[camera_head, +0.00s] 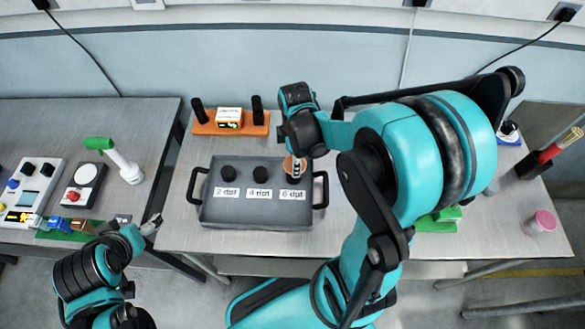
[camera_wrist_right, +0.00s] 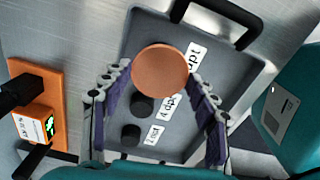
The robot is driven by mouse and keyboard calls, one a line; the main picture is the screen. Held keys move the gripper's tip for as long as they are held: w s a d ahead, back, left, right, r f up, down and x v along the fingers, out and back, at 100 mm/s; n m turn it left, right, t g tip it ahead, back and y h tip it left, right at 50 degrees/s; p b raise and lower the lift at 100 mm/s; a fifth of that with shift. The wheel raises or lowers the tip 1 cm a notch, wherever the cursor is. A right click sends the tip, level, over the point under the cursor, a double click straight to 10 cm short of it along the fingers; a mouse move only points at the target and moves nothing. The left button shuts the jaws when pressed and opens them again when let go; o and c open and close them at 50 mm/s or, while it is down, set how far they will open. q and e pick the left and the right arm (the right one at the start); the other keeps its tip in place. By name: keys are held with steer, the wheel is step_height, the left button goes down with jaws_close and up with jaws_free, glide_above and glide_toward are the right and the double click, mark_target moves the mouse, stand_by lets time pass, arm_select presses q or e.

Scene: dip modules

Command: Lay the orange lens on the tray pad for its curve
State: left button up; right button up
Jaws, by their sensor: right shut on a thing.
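The orange lens (camera_wrist_right: 160,70) is a round disc between the fingertips of my right gripper (camera_wrist_right: 158,78), which is shut on it. In the head view the lens (camera_head: 289,166) shows partly behind that gripper (camera_head: 297,168), over the 6 dpt place of the grey tray (camera_head: 250,213). I cannot tell whether the lens touches the tray. Black round pads stand behind the 2 dpt label (camera_head: 228,173) and the 4 dpt label (camera_head: 260,173); the 6 dpt pad is hidden. My left gripper (camera_head: 152,224) is at the lower left, away from the tray; its jaw state is unclear.
An orange lens meter (camera_head: 230,128) with two black posts and a lit display stands behind the tray. On the left table are a green-topped white device (camera_head: 127,170) and control boxes (camera_head: 82,185). Green blocks (camera_head: 440,222) and a pink-topped jar (camera_head: 543,222) are at right.

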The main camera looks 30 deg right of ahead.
steer(key=shift+w+a+f, duration=0.1)
steer(key=shift+a+f, duration=0.15)
steer(key=shift+f, duration=0.2)
step_height(320, 180, down, 4)
steer(key=shift+r+b, duration=0.25)
steer(key=shift+b, duration=0.5)
steer(key=shift+f, duration=0.1)
steer(key=o, duration=1)
steer(key=shift+c, duration=0.2)
